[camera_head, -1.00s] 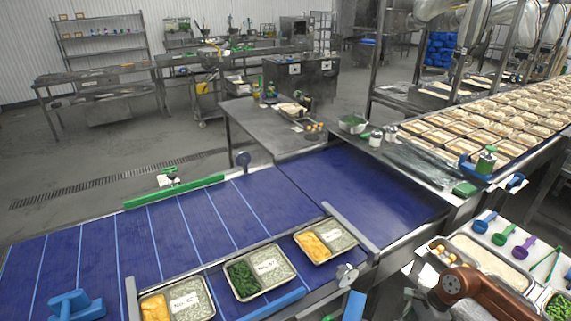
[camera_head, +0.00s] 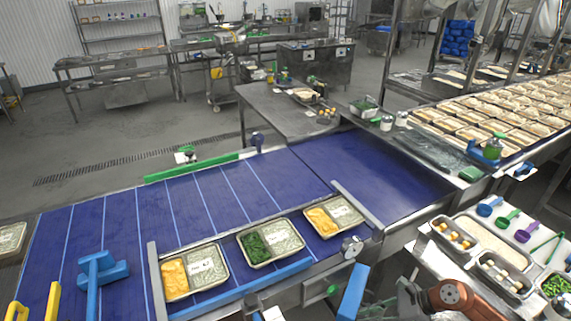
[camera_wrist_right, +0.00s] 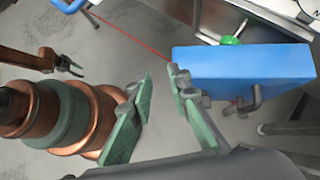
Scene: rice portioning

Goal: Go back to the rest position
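My right gripper (camera_wrist_right: 160,115) is open in the right wrist view, its two green-padded fingers apart with nothing between them. A blue block-like part (camera_wrist_right: 245,72) lies just beyond it. In the head view, my copper-jointed right arm is at the bottom right, low beside the conveyor. A small dark gripper (camera_wrist_right: 76,68) on a copper arm, seemingly my left one, shows at the left of the wrist view with its fingers apart and empty. The left arm is not in the head view. Three two-part trays (camera_head: 195,272) (camera_head: 270,240) (camera_head: 334,216) of yellow or green food and rice stand on the conveyor.
The blue conveyor belt (camera_head: 232,195) fills the middle. Many filled trays (camera_head: 500,108) cover the far right line. Grey floor (camera_head: 85,192) is free behind the conveyor.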

